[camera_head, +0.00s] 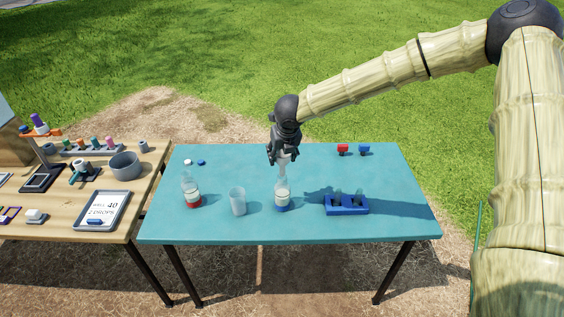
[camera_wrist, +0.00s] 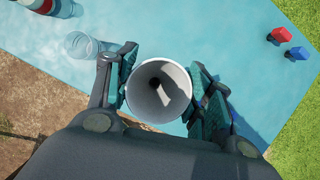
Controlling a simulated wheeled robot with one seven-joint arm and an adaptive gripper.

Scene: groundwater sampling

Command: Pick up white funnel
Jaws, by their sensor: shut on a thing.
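The white funnel (camera_wrist: 176,80) is between the two fingers of my gripper (camera_wrist: 160,92) in the wrist view, and I look down into its wide mouth. In the head view my gripper (camera_head: 282,155) is shut on the funnel (camera_head: 283,168), directly over the clear bottle with the blue base (camera_head: 282,196) on the teal table. The funnel's narrow end is close to the bottle's mouth. I cannot tell whether it is inside the mouth or just above it.
A red-banded bottle (camera_head: 191,191) and a clear cup (camera_head: 238,202) stand to the left. A blue rack (camera_head: 346,205) stands to the right. Small red (camera_head: 343,149) and blue (camera_head: 364,149) pieces lie at the back of the teal table (camera_head: 400,215). A wooden table (camera_head: 60,225) with lab items adjoins on the left.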

